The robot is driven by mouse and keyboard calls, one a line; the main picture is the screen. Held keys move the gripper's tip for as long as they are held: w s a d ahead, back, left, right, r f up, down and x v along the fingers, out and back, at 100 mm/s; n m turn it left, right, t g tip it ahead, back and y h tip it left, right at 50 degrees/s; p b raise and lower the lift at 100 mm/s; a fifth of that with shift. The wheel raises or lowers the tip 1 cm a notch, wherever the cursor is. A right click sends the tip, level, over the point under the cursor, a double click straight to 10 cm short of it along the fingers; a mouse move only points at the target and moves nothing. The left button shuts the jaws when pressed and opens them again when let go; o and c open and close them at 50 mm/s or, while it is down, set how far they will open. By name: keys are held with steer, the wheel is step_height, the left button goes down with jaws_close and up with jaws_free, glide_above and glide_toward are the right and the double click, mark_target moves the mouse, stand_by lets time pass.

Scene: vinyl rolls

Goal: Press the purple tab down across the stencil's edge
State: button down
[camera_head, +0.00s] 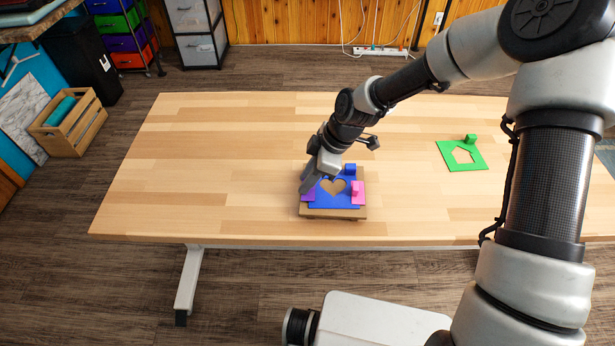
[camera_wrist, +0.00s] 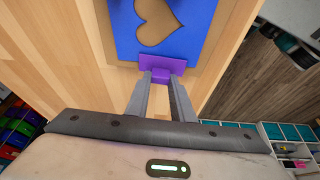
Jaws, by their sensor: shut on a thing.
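The blue stencil (camera_head: 322,203) with a heart cutout lies on a brown board (camera_head: 335,214) near the table's front edge. It also shows in the wrist view (camera_wrist: 126,35). The purple tab (camera_wrist: 163,59) lies at the stencil's edge, and part of it shows left of the stencil in the head view (camera_head: 307,196). My gripper (camera_wrist: 162,78) is shut on the purple tab's raised grip. Whether the tab's plate presses flat on stencil and board cannot be told. A pink tab (camera_head: 357,189) sits at the stencil's right edge. A blue grip (camera_head: 350,169) stands at its back.
A green stencil (camera_head: 478,164) with a cutout and raised grip lies at the table's right. The wooden table (camera_head: 220,150) is clear to the left and behind the board. Its front edge is close below the board.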

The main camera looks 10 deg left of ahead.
steer(key=shift+f, duration=0.2)
stand_by(0.4)
steer(key=c, duration=1)
jaws_free()
steer(key=shift+r, duration=0.1)
steer(key=shift+r+p, duration=2.4)
steer(key=shift+r, duration=1.1)
